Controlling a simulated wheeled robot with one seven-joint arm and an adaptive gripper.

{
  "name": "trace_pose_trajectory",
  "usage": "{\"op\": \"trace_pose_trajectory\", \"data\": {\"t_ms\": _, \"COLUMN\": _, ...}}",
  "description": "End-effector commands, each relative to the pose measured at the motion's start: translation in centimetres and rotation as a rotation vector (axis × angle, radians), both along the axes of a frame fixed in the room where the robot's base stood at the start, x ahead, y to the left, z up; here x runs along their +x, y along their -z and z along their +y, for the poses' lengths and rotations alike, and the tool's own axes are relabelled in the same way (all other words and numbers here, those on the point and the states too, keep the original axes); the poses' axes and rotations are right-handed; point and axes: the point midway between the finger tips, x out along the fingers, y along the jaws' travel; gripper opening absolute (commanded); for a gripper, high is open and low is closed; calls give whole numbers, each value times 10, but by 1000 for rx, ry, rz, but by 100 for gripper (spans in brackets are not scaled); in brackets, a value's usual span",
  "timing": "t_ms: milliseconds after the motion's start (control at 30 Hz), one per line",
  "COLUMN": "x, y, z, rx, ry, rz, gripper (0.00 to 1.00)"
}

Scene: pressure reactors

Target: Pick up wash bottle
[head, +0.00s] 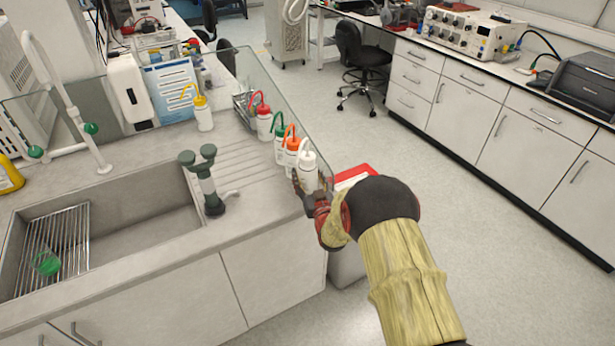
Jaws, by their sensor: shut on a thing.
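Several wash bottles stand on the grey counter near its right edge. The nearest is a white wash bottle (308,172) with a white cap and spout. My gripper (307,192) is at the counter's front right corner, shut on this white bottle low on its body. The bottle is upright; whether its base touches the counter is hidden by the gripper. Just behind it stand an orange-capped bottle (291,157) and a green-capped bottle (280,148). A red-capped bottle (264,122) is farther back, and a yellow-capped bottle (203,114) stands to the left.
A sink (110,225) with a wire rack and a green-grey tap fixture (209,182) lie left of my gripper. A clear glass panel (265,85) runs along the counter's right edge. A red-topped bin (350,178) stands on the floor at right. The aisle floor (480,235) is open.

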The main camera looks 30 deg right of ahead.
Motion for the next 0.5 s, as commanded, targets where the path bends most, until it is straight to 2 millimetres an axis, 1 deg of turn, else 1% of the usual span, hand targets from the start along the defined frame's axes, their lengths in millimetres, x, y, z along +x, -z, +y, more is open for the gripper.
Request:
{"op": "trace_pose_trajectory", "data": {"t_ms": 167, "x": 0, "y": -3, "z": 0, "rx": 0, "ry": 0, "rz": -2, "gripper": 39}}
{"op": "trace_pose_trajectory", "data": {"t_ms": 267, "x": 1, "y": -9, "z": 0, "rx": -1, "ry": 0, "rz": -3, "gripper": 39}}
{"op": "trace_pose_trajectory", "data": {"t_ms": 367, "x": 1, "y": -20, "z": 0, "rx": -1, "ry": 0, "rz": -3, "gripper": 39}}
{"op": "trace_pose_trajectory", "data": {"t_ms": 467, "x": 1, "y": -37, "z": 0, "rx": -1, "ry": 0, "rz": -5, "gripper": 39}}
{"op": "trace_pose_trajectory", "data": {"t_ms": 500, "x": -4, "y": -42, "z": 1, "rx": -1, "ry": 0, "rz": -4, "gripper": 39}}
